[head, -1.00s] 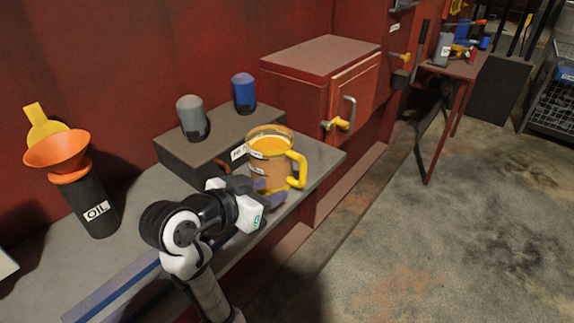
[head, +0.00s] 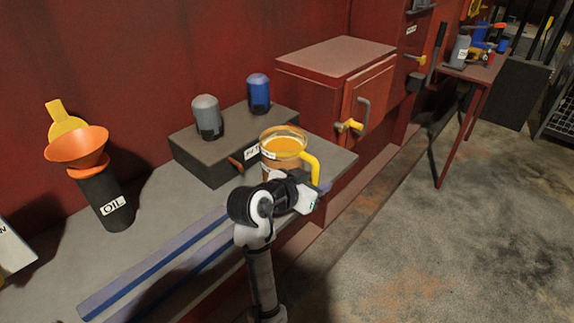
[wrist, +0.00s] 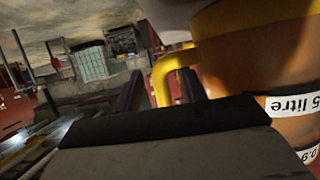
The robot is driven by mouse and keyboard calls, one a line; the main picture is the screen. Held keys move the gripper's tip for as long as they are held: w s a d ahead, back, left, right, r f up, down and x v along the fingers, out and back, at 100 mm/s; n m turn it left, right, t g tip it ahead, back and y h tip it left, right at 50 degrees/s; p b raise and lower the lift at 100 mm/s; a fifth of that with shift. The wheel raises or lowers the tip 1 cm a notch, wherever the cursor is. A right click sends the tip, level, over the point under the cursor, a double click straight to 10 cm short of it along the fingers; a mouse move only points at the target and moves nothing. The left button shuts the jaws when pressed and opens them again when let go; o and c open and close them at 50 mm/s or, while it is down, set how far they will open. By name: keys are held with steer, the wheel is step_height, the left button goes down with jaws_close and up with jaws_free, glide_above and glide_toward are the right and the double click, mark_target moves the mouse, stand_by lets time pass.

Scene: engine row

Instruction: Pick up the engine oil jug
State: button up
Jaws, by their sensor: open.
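The engine oil jug (head: 284,146) is a clear jug of amber oil with a yellow rim and handle, upright on the grey bench. My gripper (head: 312,190) is at its near side, low by the handle; its fingers are mostly hidden in the head view. In the wrist view the jug (wrist: 255,50) fills the upper right. There, my gripper (wrist: 162,88) is open, with the yellow handle (wrist: 161,80) showing between its two dark fingers. I cannot tell whether either finger touches it.
A grey block (head: 215,150) behind the jug bears a grey canister (head: 207,117) and a blue canister (head: 259,94). A red cabinet (head: 325,75) stands behind right. A black OIL container (head: 103,200) with an orange funnel (head: 78,147) stands left.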

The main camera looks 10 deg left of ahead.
steer(key=shift+w+d+f, duration=0.1)
steer(key=shift+w, duration=0.1)
jaws_close()
stand_by(1.2)
